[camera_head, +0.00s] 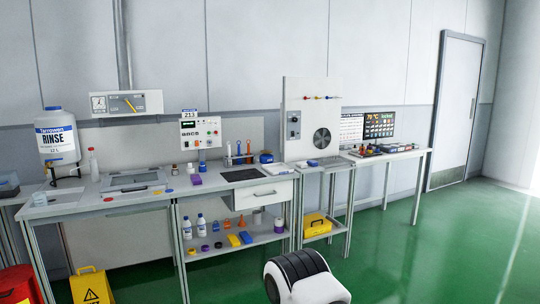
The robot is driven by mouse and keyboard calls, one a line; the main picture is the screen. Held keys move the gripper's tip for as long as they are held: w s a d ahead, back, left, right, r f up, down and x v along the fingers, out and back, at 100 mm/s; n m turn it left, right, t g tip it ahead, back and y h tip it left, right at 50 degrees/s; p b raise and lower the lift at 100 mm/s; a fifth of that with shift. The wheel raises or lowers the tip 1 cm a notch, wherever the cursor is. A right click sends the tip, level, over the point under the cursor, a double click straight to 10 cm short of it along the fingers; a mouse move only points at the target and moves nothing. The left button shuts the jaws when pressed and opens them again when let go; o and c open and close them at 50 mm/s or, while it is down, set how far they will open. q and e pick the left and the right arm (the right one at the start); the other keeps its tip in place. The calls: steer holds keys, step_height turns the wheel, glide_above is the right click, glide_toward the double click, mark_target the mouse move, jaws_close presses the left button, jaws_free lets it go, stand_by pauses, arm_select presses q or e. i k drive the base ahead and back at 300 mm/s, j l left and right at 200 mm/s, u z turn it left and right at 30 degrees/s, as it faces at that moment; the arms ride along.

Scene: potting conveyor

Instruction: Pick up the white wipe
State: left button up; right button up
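I cannot make out a white wipe anywhere in the head view; if one lies on the benches it is too small or hidden. The left bench (105,203) holds a sink and several small items. The middle bench (215,184) has a white drawer (266,194) and a lower shelf.
A rinse tank (57,138) and a spray bottle (94,166) stand at the left. A yellow warning sign (92,287) and a red bin (17,284) are on the floor. The green floor (440,250) is clear at the right, near the door (456,110).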

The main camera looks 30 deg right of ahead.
mark_target(302, 164)
steer(key=i+l+z, duration=0.35)
steer(key=i, duration=0.2)
steer(key=i+l+z, duration=0.35)
steer(key=i, duration=0.25)
steer(key=i+z, duration=0.35)
steer(key=i, duration=0.2)
